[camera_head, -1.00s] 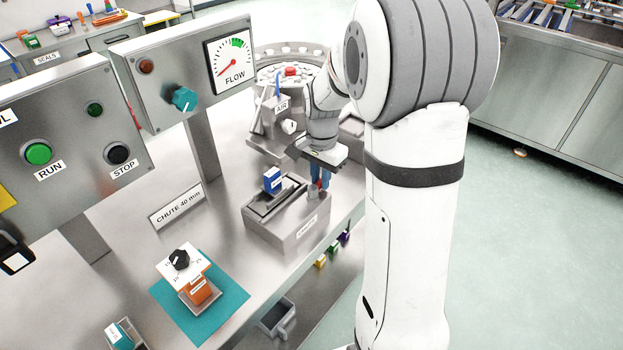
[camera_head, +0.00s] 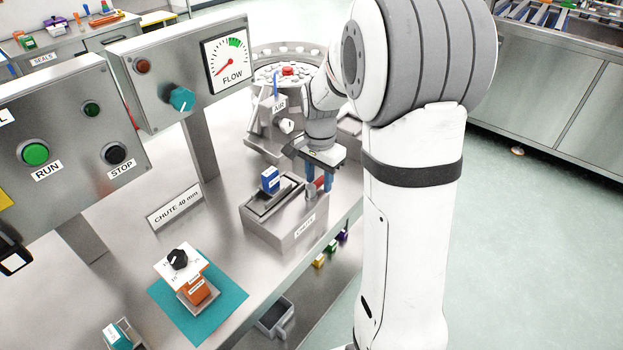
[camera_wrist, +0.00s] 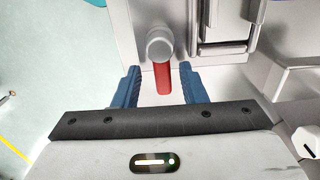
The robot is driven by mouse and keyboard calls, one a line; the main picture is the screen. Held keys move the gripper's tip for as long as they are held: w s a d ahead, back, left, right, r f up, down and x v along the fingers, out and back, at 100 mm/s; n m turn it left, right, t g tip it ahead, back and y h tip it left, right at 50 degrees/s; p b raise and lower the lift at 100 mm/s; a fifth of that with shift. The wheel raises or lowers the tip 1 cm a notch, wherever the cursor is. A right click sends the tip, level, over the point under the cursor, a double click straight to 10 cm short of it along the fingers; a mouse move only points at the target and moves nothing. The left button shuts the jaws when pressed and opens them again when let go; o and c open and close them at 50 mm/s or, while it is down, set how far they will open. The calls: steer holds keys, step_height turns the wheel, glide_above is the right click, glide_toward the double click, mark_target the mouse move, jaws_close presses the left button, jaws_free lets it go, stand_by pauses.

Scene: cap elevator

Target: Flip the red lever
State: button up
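The red lever (camera_wrist: 163,78) is a short red bar beside a round grey hub (camera_wrist: 160,44) on the metal chute box (camera_head: 270,228). In the wrist view it points toward my gripper. In the head view the lever (camera_head: 319,182) is small and partly hidden by a finger. My gripper (camera_wrist: 161,88) has its two blue fingers spread apart, one on each side of the lever, with visible gaps. It holds nothing. In the head view my gripper (camera_head: 317,188) is over the right end of the chute box, fingers pointing down.
A blue block (camera_head: 270,180) sits in the chute's slot, left of the lever. The air unit (camera_head: 270,130) stands behind. The flow panel (camera_head: 180,75) overhangs at left. The bench's edge (camera_head: 345,222) is close on the right.

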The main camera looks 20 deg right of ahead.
mark_target(319, 181)
steer(key=shift+r, duration=0.1)
step_height(319, 181, up, 8)
steer(key=shift+f, duration=0.15)
stand_by(0.8)
